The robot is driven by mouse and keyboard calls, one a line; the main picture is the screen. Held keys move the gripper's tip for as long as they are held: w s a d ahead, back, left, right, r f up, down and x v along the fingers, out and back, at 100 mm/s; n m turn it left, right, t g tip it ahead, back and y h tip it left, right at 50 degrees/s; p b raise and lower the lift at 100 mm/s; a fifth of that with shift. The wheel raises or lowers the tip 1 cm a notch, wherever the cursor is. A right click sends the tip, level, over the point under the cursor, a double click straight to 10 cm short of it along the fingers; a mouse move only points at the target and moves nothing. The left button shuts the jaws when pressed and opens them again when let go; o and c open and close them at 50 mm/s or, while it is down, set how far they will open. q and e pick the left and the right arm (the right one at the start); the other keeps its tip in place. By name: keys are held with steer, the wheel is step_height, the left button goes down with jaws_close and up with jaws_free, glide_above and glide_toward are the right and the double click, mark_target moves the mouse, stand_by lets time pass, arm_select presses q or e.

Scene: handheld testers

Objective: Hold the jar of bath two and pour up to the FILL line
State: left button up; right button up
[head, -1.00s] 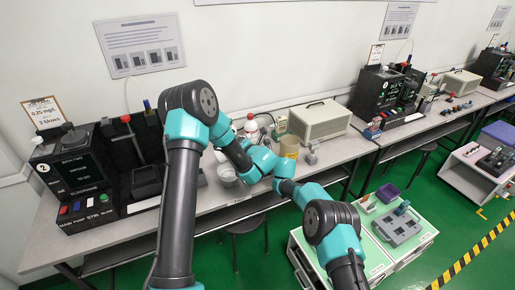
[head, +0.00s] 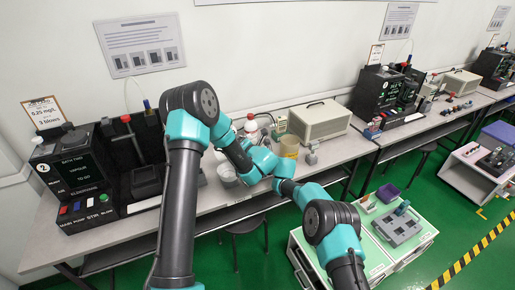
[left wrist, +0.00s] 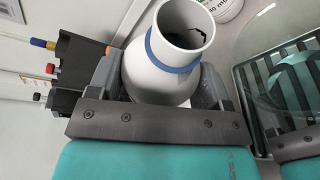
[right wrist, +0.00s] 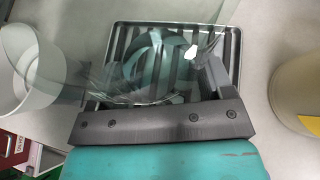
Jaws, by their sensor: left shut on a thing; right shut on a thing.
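My left gripper (left wrist: 158,88) is shut around a pale grey bottle (left wrist: 160,72) with a blue ring at its neck. The bottle's mouth is open and a dark patch shows inside. My right gripper (right wrist: 150,82) is shut on a clear glass jar (right wrist: 120,48), seen over a slotted tray (right wrist: 236,42). The jar's glass also shows at the right of the left wrist view (left wrist: 282,30), apart from the bottle's mouth. I cannot make out a FILL line or a liquid level. In the head view my arms hide both gripper tips.
A pale cup (head: 227,173) stands on the bench left of my wrists. A yellowish container (head: 289,147) stands to the right, near a beige case (head: 320,121). A black tester with a BATH TWO screen (head: 78,172) is at the left. A red-topped bottle (head: 251,126) stands behind.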

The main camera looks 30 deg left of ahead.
arm_select(q)
steer(key=shift+s+a+r+m+y, duration=0.1)
steer(key=shift+r+m+y, duration=0.2)
steer(key=shift+m, duration=0.4)
steer(key=shift+r+m+y, duration=0.2)
steer(key=shift+m+y, duration=0.2)
steer(key=shift+m, duration=0.3)
stand_by(2.7)
steer(key=shift+f+n+h, duration=0.25)
steer(key=shift+n+h, duration=0.1)
steer(key=shift+n, duration=0.35)
steer(key=shift+f+n+h, duration=0.2)
steer(key=shift+n+h, duration=0.15)
steer(key=shift+n, duration=0.35)
steer(key=r+n+h, duration=0.1)
steer(key=w+d+r+n+t+h, duration=0.1)
steer(key=r+n, duration=0.1)
steer(key=w+r+n+h, duration=0.1)
steer(key=shift+d+r+n, duration=0.3)
steer(key=shift+d+r, duration=0.1)
steer(key=r+n, duration=0.1)
steer(key=w+d+r+n+t+h, duration=0.1)
steer(key=shift+r+n+t+h, duration=0.3)
steer(key=shift+r, duration=0.05)
steer(key=shift+w+d+r, duration=0.15)
arm_select(e)
steer(key=shift+s+a, duration=0.1)
arm_select(q)
steer(key=shift+d, duration=0.1)
